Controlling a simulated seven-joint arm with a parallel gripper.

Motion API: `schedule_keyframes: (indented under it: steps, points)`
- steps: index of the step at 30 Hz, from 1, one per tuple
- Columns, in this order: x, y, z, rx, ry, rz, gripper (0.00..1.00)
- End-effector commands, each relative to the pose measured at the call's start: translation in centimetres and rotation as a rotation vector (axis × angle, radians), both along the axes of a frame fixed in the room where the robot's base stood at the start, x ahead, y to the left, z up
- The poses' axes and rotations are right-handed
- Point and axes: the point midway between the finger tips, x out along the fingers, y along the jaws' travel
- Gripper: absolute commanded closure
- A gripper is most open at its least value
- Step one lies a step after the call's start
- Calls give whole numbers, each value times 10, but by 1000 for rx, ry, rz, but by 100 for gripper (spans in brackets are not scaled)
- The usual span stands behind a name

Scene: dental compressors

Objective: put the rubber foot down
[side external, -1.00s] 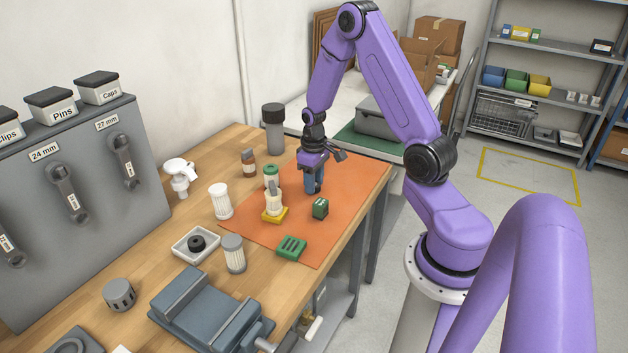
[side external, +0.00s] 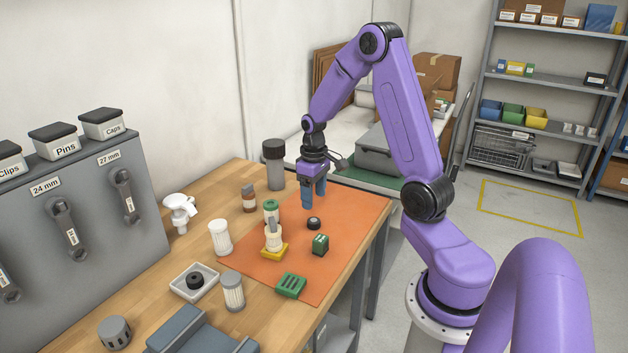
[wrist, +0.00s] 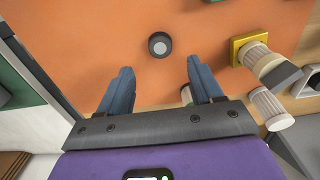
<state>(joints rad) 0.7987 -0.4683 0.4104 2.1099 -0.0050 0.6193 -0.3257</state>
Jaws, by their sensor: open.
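The rubber foot (side external: 313,223) is a small dark round piece with a grey centre, lying on the orange mat (side external: 345,215). It also shows in the wrist view (wrist: 159,45), on bare mat beyond and between the fingertips. My gripper (side external: 313,200) is above the mat, just over the foot in the side view and apart from it. Its two blue fingers are spread with nothing between them, as the wrist view also shows (wrist: 160,80).
A white filter piece on a yellow base (side external: 274,240), a green-topped jar (side external: 271,208) and a dark green block (side external: 320,244) stand near the foot. A slotted green block (side external: 291,285) lies at the mat's front. A white tray (side external: 181,292) holds another dark ring. The mat's right side is clear.

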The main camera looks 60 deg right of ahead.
Motion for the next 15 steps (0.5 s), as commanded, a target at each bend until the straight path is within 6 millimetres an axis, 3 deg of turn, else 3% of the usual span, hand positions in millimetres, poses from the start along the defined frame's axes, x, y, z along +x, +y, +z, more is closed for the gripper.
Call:
schedule_keyframes:
  steps: [6, 11, 15]
  points:
    - [1, 0, 34, -1, -4, -1, 35]
    - [0, 1, 45, 0, -1, 2, 35]
    - [0, 21, 51, 0, -2, 52, 35]
